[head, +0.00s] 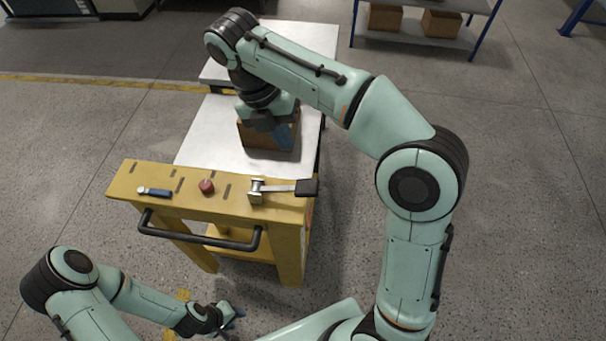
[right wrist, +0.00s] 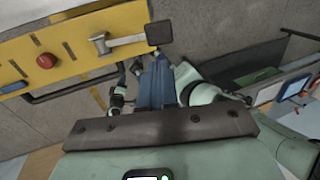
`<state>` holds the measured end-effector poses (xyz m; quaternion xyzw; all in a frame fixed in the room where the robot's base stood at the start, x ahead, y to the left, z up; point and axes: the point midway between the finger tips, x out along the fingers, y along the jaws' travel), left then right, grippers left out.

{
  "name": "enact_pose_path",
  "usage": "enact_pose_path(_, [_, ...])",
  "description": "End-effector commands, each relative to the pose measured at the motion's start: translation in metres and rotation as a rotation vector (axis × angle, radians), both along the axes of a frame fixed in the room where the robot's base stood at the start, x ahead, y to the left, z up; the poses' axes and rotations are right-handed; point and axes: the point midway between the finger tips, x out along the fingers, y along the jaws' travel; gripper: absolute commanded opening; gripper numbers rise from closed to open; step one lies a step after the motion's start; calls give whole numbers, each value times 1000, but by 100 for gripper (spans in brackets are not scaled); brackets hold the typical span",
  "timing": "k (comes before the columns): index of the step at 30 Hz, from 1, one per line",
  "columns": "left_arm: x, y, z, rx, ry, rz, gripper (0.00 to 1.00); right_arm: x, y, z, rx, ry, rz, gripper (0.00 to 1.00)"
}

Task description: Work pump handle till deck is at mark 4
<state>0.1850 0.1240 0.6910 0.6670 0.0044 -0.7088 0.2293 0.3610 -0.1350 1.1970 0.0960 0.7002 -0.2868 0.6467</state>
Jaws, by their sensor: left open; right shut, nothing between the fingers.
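The pump handle (head: 283,189) is a metal lever with a black grip (head: 307,187) on the right of the cart's yellow panel (head: 225,207). It also shows in the right wrist view (right wrist: 125,41), lying nearly flat. The white deck (head: 204,147) is behind the panel and carries a brown box (head: 257,138). My right gripper (head: 274,121) is shut and empty at the box, beyond the handle and apart from it; whether it touches the box is unclear. My left gripper (head: 225,316) is open, low in front of the cart. No numbered height mark is readable.
A red knob (head: 206,187) and a blue-handled lever (head: 154,192) are on the panel, with several dark slots. A black push bar (head: 198,238) crosses the cart's front. A shelf with boxes (head: 441,23) stands behind. Floor right of the cart is clear.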

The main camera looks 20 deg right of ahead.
Motion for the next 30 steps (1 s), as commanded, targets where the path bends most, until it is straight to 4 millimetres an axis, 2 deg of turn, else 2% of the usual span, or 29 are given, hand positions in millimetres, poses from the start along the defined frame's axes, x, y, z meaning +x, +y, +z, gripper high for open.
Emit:
enact_pose_path(5, [-1,0,-1,0,1,0,43,-1,-1,-3,1,1,0,0])
enact_pose_path(8, [-3,0,-2,0,3,0,43,-2,-3,-12,0,2,-1,0])
enact_pose_path(11, [-6,0,-4,0,7,0,43,-5,-7,-28,0,4,0,0])
enact_pose_path(15, [-25,0,-21,0,29,0,43,-11,-15,-61,1,7,-2,0])
enact_pose_path(21, [-41,0,-37,0,47,0,43,-17,-24,-101,1,7,0,0])
enact_pose_path(25, [-46,0,-42,0,52,0,43,-19,-29,-119,2,3,0,0])
enact_pose_path(30, [-48,0,-46,0,55,0,43,-20,-32,-132,2,0,0,0])
